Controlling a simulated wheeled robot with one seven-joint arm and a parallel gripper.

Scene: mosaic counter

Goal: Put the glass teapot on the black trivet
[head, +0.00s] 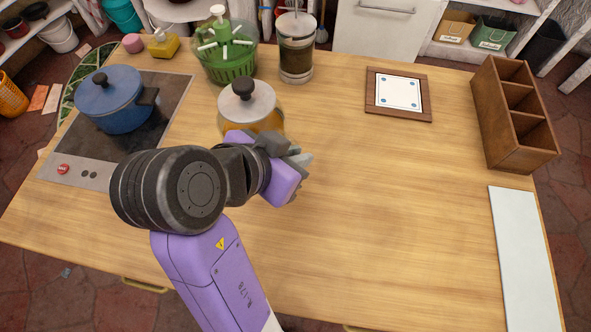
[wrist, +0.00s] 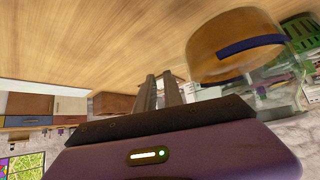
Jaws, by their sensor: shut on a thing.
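The glass teapot (head: 262,122) has amber contents, a pale lid and a black knob. It stands upright left of centre in the head view, its lower part hidden by my arm. Its amber body (wrist: 225,48) with a dark blue band fills the upper right of the wrist view. My gripper (head: 300,160) is at its near right side; in the wrist view the fingers (wrist: 160,88) are close together beside the body, shut on the teapot. The grip point is hard to make out. I see no plainly black trivet; a brown-framed white tile with blue corner dots (head: 398,92) lies back right.
A blue pot (head: 112,105) sits on the dark hob (head: 165,108) at left. A green basket (head: 232,66) and a glass press (head: 297,48) stand behind the teapot. A wooden divided box (head: 490,120) and white board (head: 522,255) line the right side. The counter's middle is clear.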

